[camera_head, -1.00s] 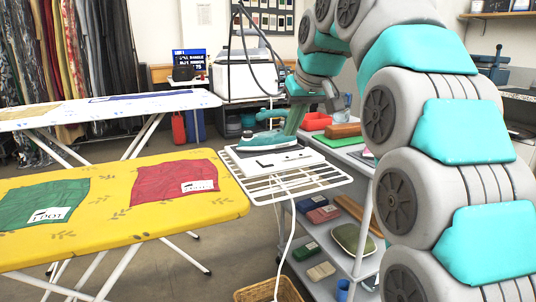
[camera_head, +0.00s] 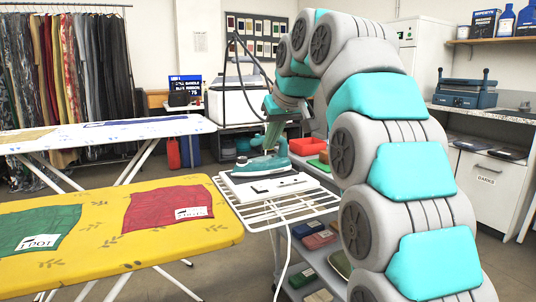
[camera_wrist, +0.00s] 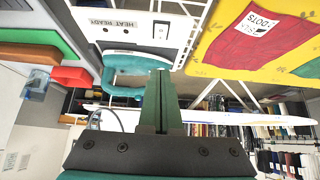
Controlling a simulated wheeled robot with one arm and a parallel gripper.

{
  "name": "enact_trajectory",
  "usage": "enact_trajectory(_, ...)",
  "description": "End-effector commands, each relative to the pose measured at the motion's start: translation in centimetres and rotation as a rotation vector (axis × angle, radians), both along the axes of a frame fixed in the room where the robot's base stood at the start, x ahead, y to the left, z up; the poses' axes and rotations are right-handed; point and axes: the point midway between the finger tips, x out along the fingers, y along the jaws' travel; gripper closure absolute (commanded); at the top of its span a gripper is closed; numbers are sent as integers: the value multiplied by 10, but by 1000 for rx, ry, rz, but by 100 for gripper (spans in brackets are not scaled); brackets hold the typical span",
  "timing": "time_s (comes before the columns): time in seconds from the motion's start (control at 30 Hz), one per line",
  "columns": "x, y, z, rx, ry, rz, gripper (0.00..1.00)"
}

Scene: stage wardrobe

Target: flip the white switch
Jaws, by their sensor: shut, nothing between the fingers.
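The white switch (camera_wrist: 161,31) is a small white rocker in a dark frame on the white iron station (camera_wrist: 110,12), beside a "HEAT READY" label. The station (camera_head: 285,187) also shows in the head view, with a teal iron (camera_head: 262,167) on top. My gripper (camera_wrist: 160,74) is shut and empty. In the head view my gripper (camera_head: 274,138) points down above the iron.
A white wire rack (camera_head: 290,212) holds the station at the end of the yellow ironing board (camera_head: 100,245). A trolley with a red tray (camera_head: 307,146) and folded cloths stands to the right. A cord hangs from the rack. A shelf and blue press (camera_head: 466,93) are further right.

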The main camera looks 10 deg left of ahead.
Motion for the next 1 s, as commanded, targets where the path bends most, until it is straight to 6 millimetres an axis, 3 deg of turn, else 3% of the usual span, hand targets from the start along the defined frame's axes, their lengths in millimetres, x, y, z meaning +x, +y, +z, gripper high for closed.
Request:
enact_trajectory(0.47, 44, 30, -74, -3, 6, 1, 100)
enact_trajectory(1.0, 39, 26, -107, 1, -1, 0, 100)
